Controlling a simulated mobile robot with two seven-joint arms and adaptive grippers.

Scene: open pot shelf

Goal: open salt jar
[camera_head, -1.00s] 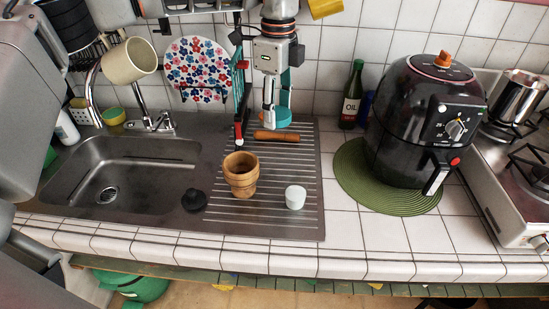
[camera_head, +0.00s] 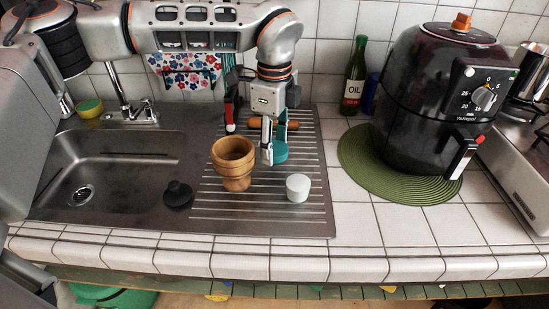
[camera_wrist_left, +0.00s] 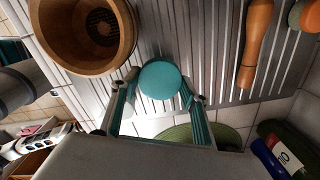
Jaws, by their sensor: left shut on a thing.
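My left gripper (camera_head: 272,160) hangs over the ridged drainboard, just right of an open wooden jar (camera_head: 233,165). It is shut on a teal round lid-like thing (camera_head: 281,151), which shows as a flat disc between the fingers in the left wrist view (camera_wrist_left: 160,80). The wooden jar also shows in the left wrist view (camera_wrist_left: 92,60), upright and with nothing on its mouth. A small white round jar (camera_head: 298,187) stands in front, to the right of the wooden jar. No label tells which one is the salt jar. My right gripper is out of view.
A black knobbed plug (camera_head: 178,193) lies by the sink (camera_head: 65,195). A wooden handle-like piece (camera_head: 262,123) lies behind my gripper. An oil bottle (camera_head: 355,80) and a black air fryer (camera_head: 425,120) on a green mat (camera_head: 365,180) stand to the right. The front drainboard is fairly clear.

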